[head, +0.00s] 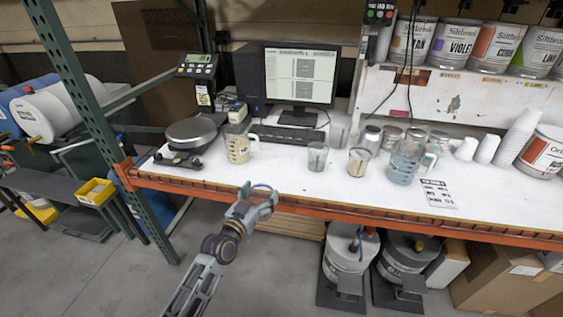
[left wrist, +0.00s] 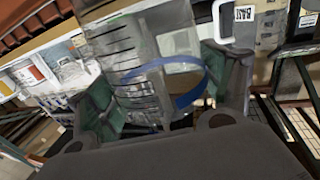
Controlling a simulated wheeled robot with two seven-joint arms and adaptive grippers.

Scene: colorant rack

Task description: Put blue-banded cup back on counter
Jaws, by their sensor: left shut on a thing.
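My left gripper (head: 262,197) is out in front of the counter's orange front edge, over the floor side. In the left wrist view its two green-padded fingers (left wrist: 165,95) are closed on the sides of the blue-banded cup (left wrist: 140,50). The cup is clear, with dark printed graduation marks and a blue band around it. It looks tilted in the wrist view. In the head view the cup is hard to make out at the gripper. The white counter (head: 290,190) lies just beyond the gripper. My right gripper is not in view.
On the counter stand a beaker with tan contents (head: 238,149), a greenish cup (head: 317,157), a tan-filled cup (head: 358,162) and a blue-tinted jug (head: 403,162). A scale (head: 190,133) sits at the left. The front strip between beaker and greenish cup is clear. A green post (head: 95,120) stands left.

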